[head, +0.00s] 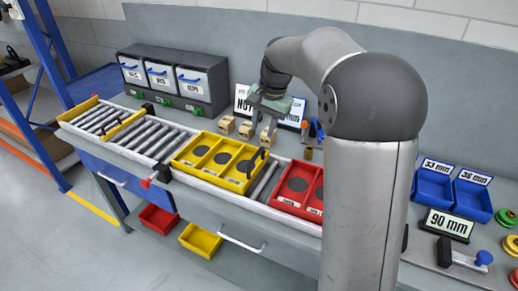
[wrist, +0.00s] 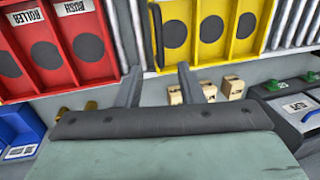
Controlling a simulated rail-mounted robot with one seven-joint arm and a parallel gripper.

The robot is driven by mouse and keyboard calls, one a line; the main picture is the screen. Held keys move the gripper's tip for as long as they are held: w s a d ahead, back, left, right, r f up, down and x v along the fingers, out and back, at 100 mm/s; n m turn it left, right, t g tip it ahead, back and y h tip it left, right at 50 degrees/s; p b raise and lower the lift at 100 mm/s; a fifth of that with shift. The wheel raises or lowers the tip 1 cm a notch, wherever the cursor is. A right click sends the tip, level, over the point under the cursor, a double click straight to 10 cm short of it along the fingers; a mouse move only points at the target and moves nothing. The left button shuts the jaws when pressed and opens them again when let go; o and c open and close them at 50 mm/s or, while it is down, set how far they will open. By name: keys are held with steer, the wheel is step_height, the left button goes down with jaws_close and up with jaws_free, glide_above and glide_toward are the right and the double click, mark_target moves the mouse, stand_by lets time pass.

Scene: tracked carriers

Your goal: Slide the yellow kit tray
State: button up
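The yellow kit tray (head: 208,176) sits on the roller track, left of the red tray. It has three compartments, each with a dark round spot. A dark upright handle (head: 253,162) stands at its right end. In the wrist view the yellow tray (wrist: 193,38) is ahead and to the right, its handle (wrist: 156,38) near its left edge. My gripper (head: 258,136) is over the back edge of the track, by the small wooden blocks. In the wrist view my gripper (wrist: 160,78) has its two fingers apart, with nothing between them. The handle is beyond the gap.
The red tray (head: 293,204) is on the same track, with a short run of bare rollers between. Bare rollers (head: 160,137) lie left of the yellow tray. Wooden blocks (head: 246,130) and label signs stand behind the track. A grey bin unit (head: 172,83) is at the back left.

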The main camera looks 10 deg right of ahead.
mark_target(256, 154)
steer(key=f, duration=0.3)
steer(key=w+a+f, duration=0.1)
steer(key=f, duration=0.5)
steer(key=shift+w+a+f+p, duration=0.15)
steer(key=shift+a+f+p, duration=0.05)
steer(key=shift+f+p, duration=0.15)
steer(key=shift+c, duration=0.2)
jaws_close()
